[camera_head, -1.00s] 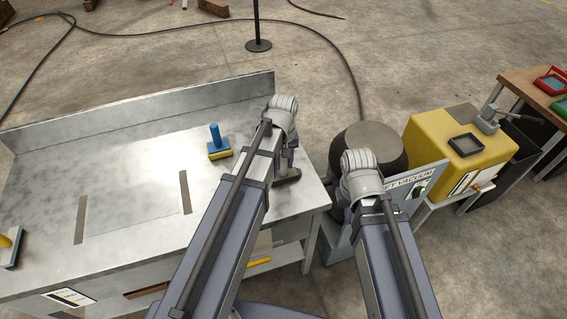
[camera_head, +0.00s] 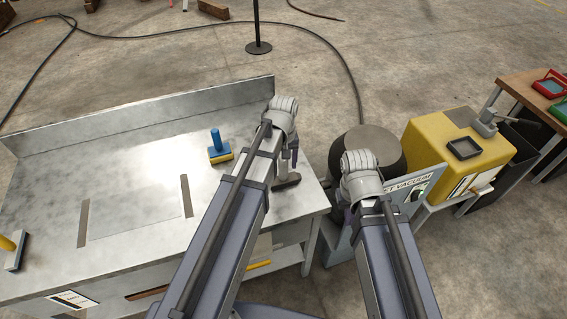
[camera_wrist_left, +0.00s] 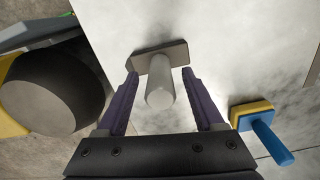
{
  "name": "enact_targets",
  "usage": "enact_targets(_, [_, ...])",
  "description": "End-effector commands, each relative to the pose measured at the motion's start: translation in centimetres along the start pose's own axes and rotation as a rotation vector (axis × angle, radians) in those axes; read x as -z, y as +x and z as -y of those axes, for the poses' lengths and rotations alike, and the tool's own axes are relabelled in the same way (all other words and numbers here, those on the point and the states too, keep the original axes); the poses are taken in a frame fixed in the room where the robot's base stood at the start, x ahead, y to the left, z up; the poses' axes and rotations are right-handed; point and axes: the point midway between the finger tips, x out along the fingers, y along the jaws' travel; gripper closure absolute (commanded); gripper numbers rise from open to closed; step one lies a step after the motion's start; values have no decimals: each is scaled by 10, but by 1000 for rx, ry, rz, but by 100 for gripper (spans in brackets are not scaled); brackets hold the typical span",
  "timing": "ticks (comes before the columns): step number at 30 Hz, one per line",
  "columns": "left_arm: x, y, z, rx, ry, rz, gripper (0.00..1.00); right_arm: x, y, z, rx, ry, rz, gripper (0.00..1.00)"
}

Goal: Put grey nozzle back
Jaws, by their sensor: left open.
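The grey nozzle (camera_head: 288,181) sits on the metal bench near its right end, partly hidden by my left arm. In the left wrist view, its flat dark grey head (camera_wrist_left: 148,56) and paler round stub (camera_wrist_left: 160,92) show. My left gripper (camera_wrist_left: 160,75) is open, with one purple finger on each side of the stub and visible gaps. In the head view, my left gripper (camera_head: 292,158) is over the right end of the bench, mostly behind its wrist. My right gripper (camera_head: 340,212) is by the wet vacuum (camera_head: 378,141); its fingers are largely hidden.
A blue-handled yellow brush (camera_head: 219,150) stands on the bench (camera_head: 130,190), left of my left gripper. A raised metal wall (camera_head: 150,115) runs along the bench's back. A yellow machine (camera_head: 450,145) stands right of the vacuum. The middle of the bench is clear.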

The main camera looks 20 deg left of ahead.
Motion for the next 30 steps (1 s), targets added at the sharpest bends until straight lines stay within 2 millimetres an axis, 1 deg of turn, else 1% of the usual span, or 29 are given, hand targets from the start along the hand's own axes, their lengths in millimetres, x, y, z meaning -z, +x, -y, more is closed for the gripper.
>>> enact_targets(1, [0, -13, 0, 0, 0, 0, 31, -1, -13, -1, 0, 0, 0, 100])
enact_targets(15, [0, -84, 0, 0, 0, 0, 31, -5, -84, -8, 0, -1, 0, 100])
enact_targets(18, [0, -96, 0, 0, 0, 0, 31, -6, -95, -9, 0, -1, 0, 100])
enact_targets(22, [0, -104, 0, 0, 0, 0, 31, -6, -103, -10, 0, -2, 0, 100])
enact_targets(27, [-2, -104, 0, 1, 4, 0, 31, -6, -103, -10, 0, -2, 0, 100])
enact_targets(29, [-12, -103, -4, 5, 39, 1, 31, -6, -103, -10, 0, -2, 0, 100])
enact_targets(30, [-25, -103, -8, 11, 87, 2, 31, -6, -103, -10, 0, -2, 0, 100])
